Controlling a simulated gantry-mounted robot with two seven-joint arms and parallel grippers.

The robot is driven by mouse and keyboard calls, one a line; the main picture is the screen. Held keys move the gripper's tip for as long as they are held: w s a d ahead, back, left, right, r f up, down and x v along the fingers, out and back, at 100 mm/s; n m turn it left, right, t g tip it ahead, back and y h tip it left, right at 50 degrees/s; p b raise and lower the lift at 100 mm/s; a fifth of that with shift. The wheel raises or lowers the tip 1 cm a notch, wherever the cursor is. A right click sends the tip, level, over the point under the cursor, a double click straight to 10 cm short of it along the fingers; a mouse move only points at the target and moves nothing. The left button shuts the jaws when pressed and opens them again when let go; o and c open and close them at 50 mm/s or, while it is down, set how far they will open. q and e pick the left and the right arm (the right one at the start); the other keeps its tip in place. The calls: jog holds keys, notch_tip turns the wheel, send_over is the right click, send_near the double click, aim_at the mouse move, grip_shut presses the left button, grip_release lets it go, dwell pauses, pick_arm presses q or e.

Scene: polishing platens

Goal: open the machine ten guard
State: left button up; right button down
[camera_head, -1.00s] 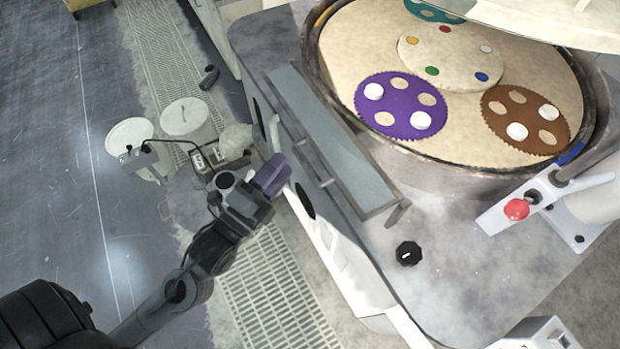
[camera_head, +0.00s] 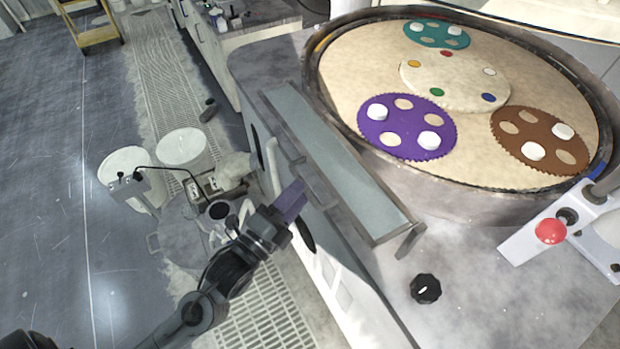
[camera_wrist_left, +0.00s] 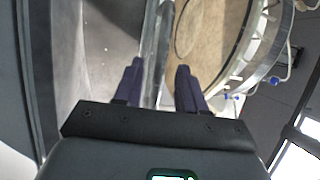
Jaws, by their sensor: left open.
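The polishing machine has a round metal-walled basin (camera_head: 465,195) on a grey top. Along its near-left edge lies a long grey glassy panel in a frame (camera_head: 335,165), which looks like the guard; I cannot tell for sure. A small bar handle (camera_head: 316,186) sticks out from its left side. My left gripper (camera_head: 291,202) has dark purple fingers and is beside that handle, at the machine's front side. I cannot tell whether it touches the handle. In the left wrist view the gripper (camera_wrist_left: 157,72) is open, with a pale metal edge beyond its fingers. My right gripper is out of view.
A red knob (camera_head: 551,231) on a white bracket and a black dial (camera_head: 425,289) stand on the machine top. Purple (camera_head: 392,145), brown and teal carrier discs lie in the basin. Two pale buckets (camera_head: 183,149) stand on the floor left of the machine.

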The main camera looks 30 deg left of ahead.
pick_arm(q)
jog(key=shift+w+d+r, duration=0.1)
jog(key=shift+w+r, duration=0.1)
jog(key=shift+w, duration=1.1)
jog(key=shift+w+d+r, duration=0.1)
jog(key=shift+w+r, duration=0.05)
jog(key=shift+w, duration=1.1)
jog(key=shift+c, duration=0.3)
grip_shut()
jog(key=shift+r, duration=0.1)
